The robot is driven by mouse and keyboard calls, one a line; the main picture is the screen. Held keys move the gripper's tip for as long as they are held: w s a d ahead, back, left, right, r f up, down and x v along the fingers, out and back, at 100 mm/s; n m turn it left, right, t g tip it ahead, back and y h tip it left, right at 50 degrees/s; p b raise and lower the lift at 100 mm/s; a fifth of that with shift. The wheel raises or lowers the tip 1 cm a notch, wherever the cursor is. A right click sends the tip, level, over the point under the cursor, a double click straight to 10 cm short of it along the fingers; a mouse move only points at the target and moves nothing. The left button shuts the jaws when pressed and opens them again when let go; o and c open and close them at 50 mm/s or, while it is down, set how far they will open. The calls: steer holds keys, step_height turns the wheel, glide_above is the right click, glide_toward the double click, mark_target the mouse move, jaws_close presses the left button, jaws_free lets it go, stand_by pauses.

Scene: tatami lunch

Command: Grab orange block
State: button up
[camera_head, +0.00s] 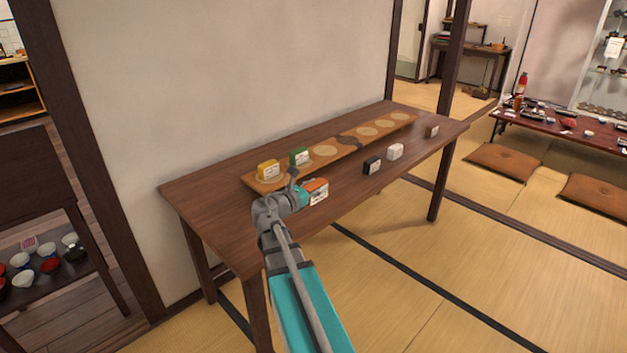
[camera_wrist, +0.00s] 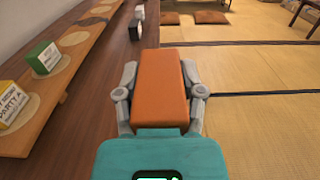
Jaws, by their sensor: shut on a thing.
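The orange block (camera_head: 317,188) has an orange top and a white labelled side. It is near the front edge of the wooden table, at the end of my arm in the head view. In the wrist view the orange block (camera_wrist: 160,88) fills the space between the two grey fingers of my gripper (camera_wrist: 161,92). The fingers are shut on its left and right sides. I cannot tell whether the block rests on the table or is held slightly above it.
A long board (camera_head: 341,149) with round pads lies along the table (camera_head: 225,210). It carries a yellow block (camera_head: 268,170) and a green block (camera_head: 300,157) at its left end. Black (camera_head: 372,165), white (camera_head: 395,152) and brown (camera_head: 432,131) blocks stand on the table to the right.

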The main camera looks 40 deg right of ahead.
steer(key=shift+s+a+r, duration=0.3)
steer(key=shift+s+a, duration=0.05)
steer(key=shift+s, duration=0.2)
steer(key=shift+r+p, duration=0.15)
steer(key=shift+p, duration=0.15)
